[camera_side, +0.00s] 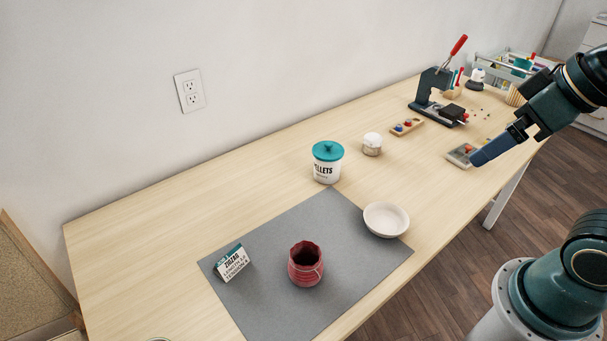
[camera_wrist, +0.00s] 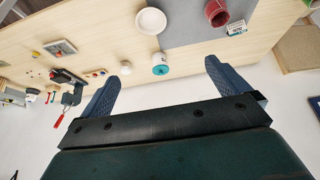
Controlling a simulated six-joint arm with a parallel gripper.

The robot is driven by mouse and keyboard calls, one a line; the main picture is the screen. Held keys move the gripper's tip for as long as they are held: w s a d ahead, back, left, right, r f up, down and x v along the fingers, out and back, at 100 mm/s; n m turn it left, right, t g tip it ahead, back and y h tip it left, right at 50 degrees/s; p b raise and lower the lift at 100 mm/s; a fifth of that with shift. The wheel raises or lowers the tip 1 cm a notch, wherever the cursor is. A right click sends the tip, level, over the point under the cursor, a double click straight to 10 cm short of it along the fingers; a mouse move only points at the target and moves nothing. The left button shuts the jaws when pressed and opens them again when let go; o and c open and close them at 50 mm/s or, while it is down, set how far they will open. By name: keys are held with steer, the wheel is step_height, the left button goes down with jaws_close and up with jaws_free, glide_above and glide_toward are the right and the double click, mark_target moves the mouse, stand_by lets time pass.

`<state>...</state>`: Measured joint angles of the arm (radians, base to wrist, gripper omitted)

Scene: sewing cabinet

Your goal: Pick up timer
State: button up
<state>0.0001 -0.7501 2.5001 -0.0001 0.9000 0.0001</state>
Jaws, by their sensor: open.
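I cannot tell for sure which object is the timer. A small round white piece with a pale beige base (camera_side: 372,144) stands on the table right of the teal-lidded tub and may be it. It also shows in the wrist view as a small white disc (camera_wrist: 126,67) near the left fingertip. My gripper (camera_side: 480,158) hangs over the table's right front part, well apart from that piece. In the wrist view my gripper (camera_wrist: 160,74) has its two blue fingers wide apart with nothing held between them.
The white tub with teal lid (camera_side: 327,163), a white bowl (camera_side: 386,220), a red pot (camera_side: 305,266) and a small carton (camera_side: 231,263) stand around the grey mat (camera_side: 270,230). A dark press with red handle (camera_side: 437,92) stands farther back. Bare wood lies left of the tub.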

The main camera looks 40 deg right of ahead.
steer(key=c, duration=0.4)
steer(key=shift+w, duration=0.1)
